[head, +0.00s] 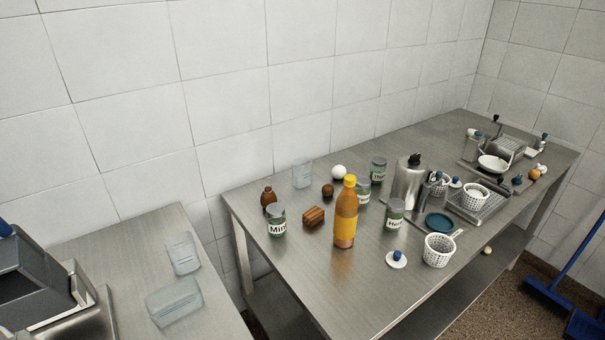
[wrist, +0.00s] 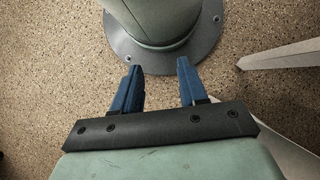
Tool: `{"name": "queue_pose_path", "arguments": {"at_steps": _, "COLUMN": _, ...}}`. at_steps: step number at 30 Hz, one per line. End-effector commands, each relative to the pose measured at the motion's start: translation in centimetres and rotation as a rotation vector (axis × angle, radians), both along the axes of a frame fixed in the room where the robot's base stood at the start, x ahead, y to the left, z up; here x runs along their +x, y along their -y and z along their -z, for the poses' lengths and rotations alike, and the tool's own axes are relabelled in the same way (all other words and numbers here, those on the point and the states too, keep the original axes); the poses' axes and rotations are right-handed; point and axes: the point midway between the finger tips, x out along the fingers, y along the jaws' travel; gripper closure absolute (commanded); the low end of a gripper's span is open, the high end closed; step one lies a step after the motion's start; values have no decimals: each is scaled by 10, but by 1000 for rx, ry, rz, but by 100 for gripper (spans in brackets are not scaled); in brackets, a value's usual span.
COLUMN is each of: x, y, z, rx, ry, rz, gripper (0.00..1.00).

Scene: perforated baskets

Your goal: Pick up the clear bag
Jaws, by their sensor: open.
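Several clear, see-through items show in the head view, and I cannot tell for sure which is the clear bag. One clear item (head: 302,173) stands at the back left of the long steel table. Two flatter clear items lie on the left counter, one farther back (head: 183,253) and one nearer (head: 174,300). My gripper (wrist: 158,72) shows only in the wrist view. Its two blue fingers are apart, with nothing between them. It is over the speckled floor and a round grey base plate, away from the clear items.
On the steel table (head: 290,262) stand an orange bottle (head: 346,222), green-labelled cans (head: 277,222), a brown block (head: 314,216), a steel flask (head: 408,185) and white perforated baskets (head: 438,250). The table's front left is bare. A tiled wall bounds the back.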

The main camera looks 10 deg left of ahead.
Motion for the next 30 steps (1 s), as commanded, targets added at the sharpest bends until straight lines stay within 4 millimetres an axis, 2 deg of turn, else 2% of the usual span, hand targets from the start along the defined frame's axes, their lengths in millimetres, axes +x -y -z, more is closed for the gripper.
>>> {"name": "queue_pose_path", "arguments": {"at_steps": 5, "x": 0, "y": 0, "z": 0, "rx": 0, "ry": 0, "rz": 0, "gripper": 57}}
{"name": "queue_pose_path", "arguments": {"at_steps": 9, "x": 0, "y": 0, "z": 0, "rx": 0, "ry": 0, "rz": 0, "gripper": 67}}
{"name": "queue_pose_path", "arguments": {"at_steps": 17, "x": 6, "y": 1, "z": 2, "rx": 0, "ry": 12, "rz": 9, "gripper": 67}}
{"name": "queue_pose_path", "arguments": {"at_steps": 20, "x": 28, "y": 4, "z": 7, "rx": 2, "ry": 54, "rz": 38, "gripper": 67}}
{"name": "queue_pose_path", "arguments": {"at_steps": 23, "x": 69, "y": 13, "z": 14, "rx": 3, "ry": 134, "rz": 93, "gripper": 67}}
{"name": "queue_pose_path", "arguments": {"at_steps": 26, "x": 120, "y": 29, "z": 18, "rx": 1, "ry": 236, "rz": 164, "gripper": 67}}
{"name": "queue_pose_path", "arguments": {"at_steps": 30, "x": 193, "y": 60, "z": 16, "rx": -9, "ry": 382, "rz": 266, "gripper": 67}}
